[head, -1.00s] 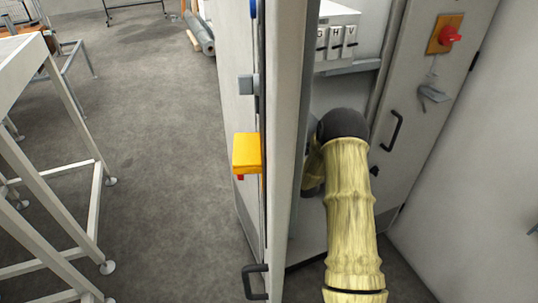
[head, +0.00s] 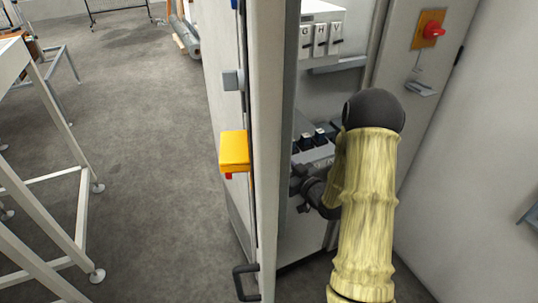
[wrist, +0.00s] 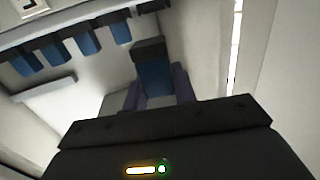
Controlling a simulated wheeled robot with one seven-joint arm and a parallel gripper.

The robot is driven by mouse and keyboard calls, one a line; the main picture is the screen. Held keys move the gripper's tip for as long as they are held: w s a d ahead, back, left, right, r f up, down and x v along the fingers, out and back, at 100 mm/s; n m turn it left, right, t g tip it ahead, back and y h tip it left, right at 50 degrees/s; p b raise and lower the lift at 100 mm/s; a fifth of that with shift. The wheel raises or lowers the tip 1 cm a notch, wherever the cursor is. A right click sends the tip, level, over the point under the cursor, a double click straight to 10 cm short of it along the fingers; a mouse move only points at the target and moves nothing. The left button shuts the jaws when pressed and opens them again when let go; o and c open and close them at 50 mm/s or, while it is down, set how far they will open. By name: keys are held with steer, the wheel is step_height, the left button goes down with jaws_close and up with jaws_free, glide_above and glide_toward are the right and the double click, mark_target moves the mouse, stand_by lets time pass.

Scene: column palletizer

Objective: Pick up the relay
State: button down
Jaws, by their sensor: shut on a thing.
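In the wrist view a blue block with a black cap, which looks like the relay (wrist: 155,77), stands between the two dark fingers of my gripper (wrist: 157,90). My gripper is shut on it. In the head view my gripper (head: 300,184) is inside the open cabinet, just behind the door edge, partly hidden by that edge. The held relay cannot be made out clearly there. Several similar blue blocks with dark ends (wrist: 84,42) sit in a row in the wrist view, apart from the held one.
The cabinet door edge (head: 268,130) stands close left of my gripper. Dark-topped units (head: 307,141) sit in a row inside. White lettered modules (head: 320,38) are above, over a grey ledge (head: 337,66). A door with a red switch (head: 433,29) is at right.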

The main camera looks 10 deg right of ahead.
steer(key=v, duration=0.4)
steer(key=shift+s+d, duration=0.1)
steer(key=shift+s, duration=0.05)
steer(key=shift+f, duration=0.1)
